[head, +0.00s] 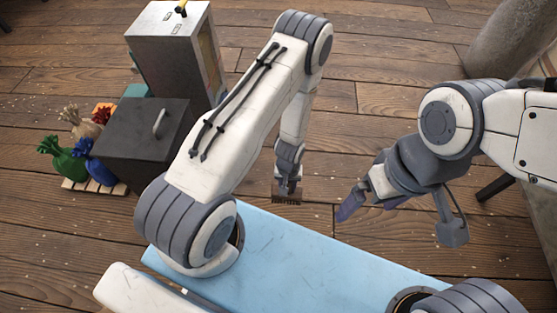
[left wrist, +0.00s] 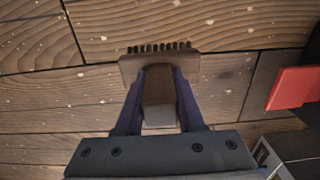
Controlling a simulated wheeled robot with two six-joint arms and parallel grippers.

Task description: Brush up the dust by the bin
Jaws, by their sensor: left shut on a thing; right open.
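My left gripper (head: 287,183) is shut on a brush and holds it low over the plank floor. The brush (head: 286,199) has a wooden block and dark bristles; in the left wrist view the brush (left wrist: 158,68) sits between the purple fingers with bristles pointing away. I cannot tell whether the bristles touch the floor. Pale dust specks (left wrist: 208,22) lie scattered on the planks beyond and beside the brush. A dark box with a handle (head: 130,150), perhaps the bin, stands at left. My right gripper (head: 372,203) is open and empty over the floor at right.
A tall metal cabinet (head: 165,50) stands behind the dark box. Green, blue and tan sacks (head: 68,160) sit on a pallet at left. A red object (left wrist: 293,88) lies at right in the left wrist view. Open floor surrounds the brush.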

